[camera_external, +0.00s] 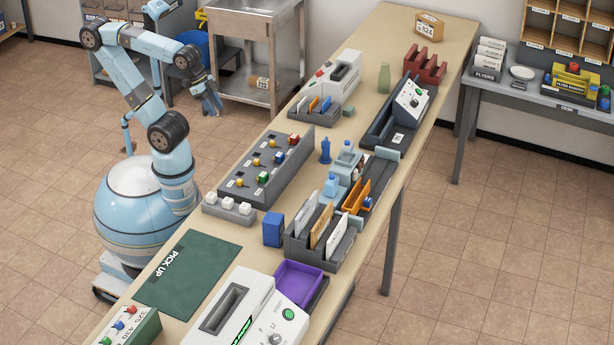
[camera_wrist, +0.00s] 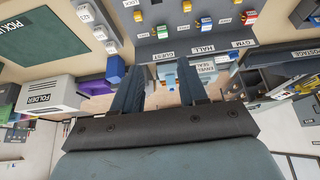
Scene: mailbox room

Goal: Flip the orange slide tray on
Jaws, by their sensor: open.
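The orange slide tray (camera_external: 356,196) is a small narrow piece in the external view. It sits on a dark base with light blue parts (camera_external: 338,185), near the table's right edge, and a small blue item lies beside it. I cannot make out the orange tray in the wrist view. My gripper (camera_external: 211,105) is raised left of the table in the external view, well apart from the tray. In the wrist view its two dark fingers (camera_wrist: 160,92) are spread, with nothing held between them.
A grey panel with coloured knobs (camera_external: 265,165) stands on the table (camera_external: 226,228) between my arm and the tray. A blue bottle (camera_external: 325,150), a blue box (camera_external: 273,230) and a grey file rack (camera_external: 318,245) stand nearby.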

